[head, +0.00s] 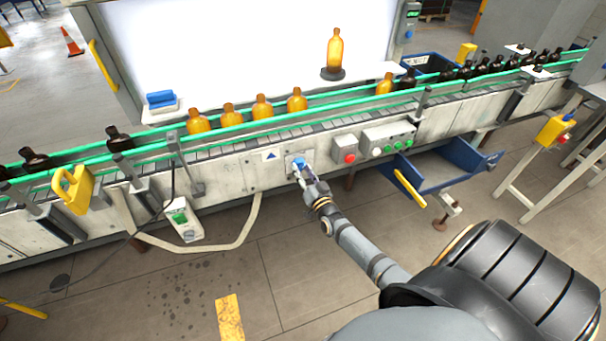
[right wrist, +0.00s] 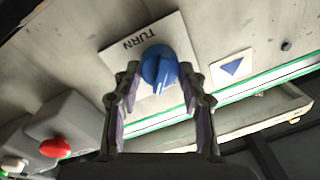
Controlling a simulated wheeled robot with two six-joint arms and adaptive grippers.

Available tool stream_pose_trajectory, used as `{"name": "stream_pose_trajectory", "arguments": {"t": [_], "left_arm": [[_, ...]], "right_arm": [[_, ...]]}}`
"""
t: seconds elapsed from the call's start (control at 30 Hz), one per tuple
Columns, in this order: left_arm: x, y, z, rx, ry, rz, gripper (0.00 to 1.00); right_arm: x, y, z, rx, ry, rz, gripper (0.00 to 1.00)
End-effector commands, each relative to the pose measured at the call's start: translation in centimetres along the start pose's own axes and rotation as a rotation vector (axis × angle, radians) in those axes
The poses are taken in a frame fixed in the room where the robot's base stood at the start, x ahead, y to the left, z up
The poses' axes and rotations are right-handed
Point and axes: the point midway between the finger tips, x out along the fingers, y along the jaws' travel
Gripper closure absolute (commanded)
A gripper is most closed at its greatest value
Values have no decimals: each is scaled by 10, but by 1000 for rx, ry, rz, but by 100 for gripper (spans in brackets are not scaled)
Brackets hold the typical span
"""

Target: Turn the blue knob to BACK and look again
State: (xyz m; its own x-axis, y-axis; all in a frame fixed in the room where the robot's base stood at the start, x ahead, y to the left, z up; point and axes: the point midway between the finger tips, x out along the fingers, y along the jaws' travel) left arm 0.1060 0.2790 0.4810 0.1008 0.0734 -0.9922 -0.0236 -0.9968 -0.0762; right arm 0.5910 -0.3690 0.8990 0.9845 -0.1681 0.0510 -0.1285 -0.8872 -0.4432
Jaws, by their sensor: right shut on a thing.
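The blue knob (head: 299,162) sits on a pale plate on the front side of the conveyor. In the right wrist view the knob (right wrist: 160,66) is round with a raised grip bar, and its plate (right wrist: 180,35) reads TURN. My right gripper (head: 303,171) reaches it from the front. Its two fingers (right wrist: 157,85) are closed around the knob, one on each side. No BACK mark is readable. An amber bottle (head: 335,48) stands upright on a dark round stand (head: 333,73) before the bright white panel (head: 230,45). My left gripper is not in view.
Several bottles stand on the conveyor (head: 235,147) between green rails. A red button box (head: 345,152) and a box with green buttons (head: 390,138) are right of the knob. A blue open drawer (head: 455,177) juts out further right. A blue arrow label (head: 271,155) is left of the knob.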

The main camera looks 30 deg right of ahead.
Motion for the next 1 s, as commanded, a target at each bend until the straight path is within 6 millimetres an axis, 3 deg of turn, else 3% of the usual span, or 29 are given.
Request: {"name": "stream_pose_trajectory", "arguments": {"t": [0.6, 1.0], "left_arm": [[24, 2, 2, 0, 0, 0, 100], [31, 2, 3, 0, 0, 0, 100]], "right_arm": [[0, 0, 3, 576, 48, 9, 90], [0, 0, 3, 838, 69, 14, 90]]}}
